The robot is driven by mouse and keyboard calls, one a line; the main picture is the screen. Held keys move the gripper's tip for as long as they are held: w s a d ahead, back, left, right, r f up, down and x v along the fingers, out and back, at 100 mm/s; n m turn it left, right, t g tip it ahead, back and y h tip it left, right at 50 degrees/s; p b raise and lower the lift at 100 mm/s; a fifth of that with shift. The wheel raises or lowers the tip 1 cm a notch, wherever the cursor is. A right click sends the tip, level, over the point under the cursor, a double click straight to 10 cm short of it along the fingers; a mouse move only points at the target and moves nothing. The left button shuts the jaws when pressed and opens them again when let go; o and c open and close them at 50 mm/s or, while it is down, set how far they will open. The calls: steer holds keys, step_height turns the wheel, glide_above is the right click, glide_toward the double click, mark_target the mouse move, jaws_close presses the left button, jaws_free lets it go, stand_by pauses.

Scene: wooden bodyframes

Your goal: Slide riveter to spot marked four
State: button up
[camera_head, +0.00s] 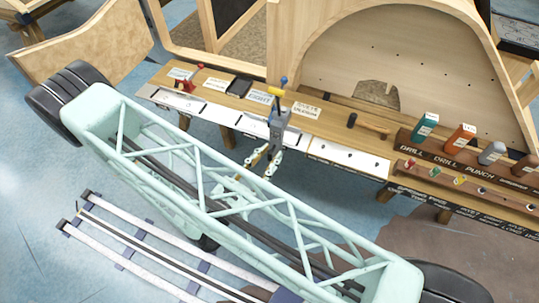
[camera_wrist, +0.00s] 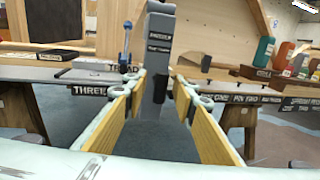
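The riveter (camera_head: 278,122) stands on the workbench near its front edge, with a grey body and blue and yellow parts on top. In the wrist view its grey upright body (camera_wrist: 159,60) is straight ahead, between the lines of my fingers. My gripper (camera_head: 268,160) is just in front of the riveter, low at the bench edge. The wrist view shows its yellow-padded fingers (camera_wrist: 158,82) spread apart, with their tips near the sides of the grey body. I cannot tell whether they touch it. A label reading THREE (camera_wrist: 89,90) is on the bench edge to the left. I cannot make out a label for four.
A row of white plates (camera_head: 350,158) runs along the workbench front. A red tool (camera_head: 187,84) and a dark box (camera_head: 239,87) lie left of the riveter. Wooden frames stand behind.

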steer(key=shift+s+a, duration=0.15)
steer(key=v, duration=1.1)
steer(key=shift+s, duration=0.25)
stand_by(0.6)
steer(key=shift+a, duration=0.15)
steer(key=shift+r, duration=0.1)
stand_by(0.4)
